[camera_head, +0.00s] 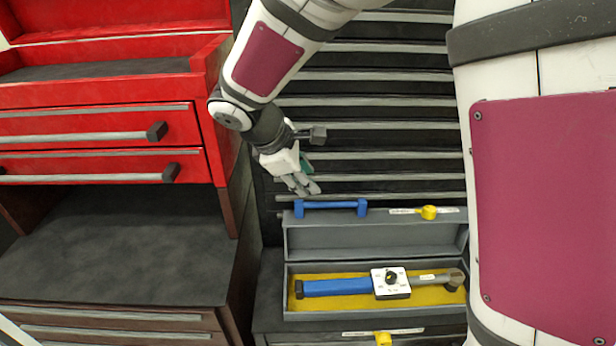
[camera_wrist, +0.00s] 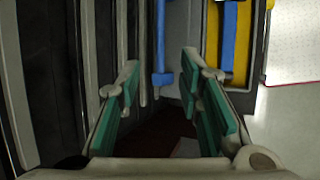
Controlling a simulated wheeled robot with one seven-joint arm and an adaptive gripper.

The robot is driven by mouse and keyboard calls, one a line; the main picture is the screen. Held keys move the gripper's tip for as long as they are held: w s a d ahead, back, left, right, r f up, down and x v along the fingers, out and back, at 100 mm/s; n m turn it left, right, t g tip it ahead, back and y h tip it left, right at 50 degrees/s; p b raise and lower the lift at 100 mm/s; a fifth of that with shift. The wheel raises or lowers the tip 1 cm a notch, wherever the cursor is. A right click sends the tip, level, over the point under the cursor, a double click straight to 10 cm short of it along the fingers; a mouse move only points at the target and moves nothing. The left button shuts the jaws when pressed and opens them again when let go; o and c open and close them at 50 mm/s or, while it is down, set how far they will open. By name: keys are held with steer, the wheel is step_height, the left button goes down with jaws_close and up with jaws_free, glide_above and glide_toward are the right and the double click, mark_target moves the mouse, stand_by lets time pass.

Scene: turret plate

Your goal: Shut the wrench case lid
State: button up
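The grey wrench case (camera_head: 350,314) sits with its lid (camera_head: 376,238) raised. A blue handle (camera_head: 331,206) and a yellow latch (camera_head: 429,212) are on the lid's top edge. Inside, a blue-handled wrench (camera_head: 338,287) with a white dial block lies on a yellow lining (camera_head: 325,303). My gripper (camera_head: 306,187) is just above the lid's blue handle, fingers pointing down. In the wrist view my gripper (camera_wrist: 162,72) is open and empty. There the blue handle (camera_wrist: 159,45) shows in the gap, beyond the fingertips; the wrench (camera_wrist: 229,40) shows to the right.
A black cabinet (camera_head: 365,108) with several drawers rises behind the case. A red tool chest (camera_head: 100,95) stands left over a bare dark worktop (camera_head: 120,245). A yellow catch (camera_head: 383,339) sits at the case's front. My arm crosses the right side.

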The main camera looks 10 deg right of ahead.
mark_target(329, 203)
steer(key=p+x, duration=0.1)
steer(key=x, duration=1.2)
steer(key=shift+d, duration=0.1)
jaws_close()
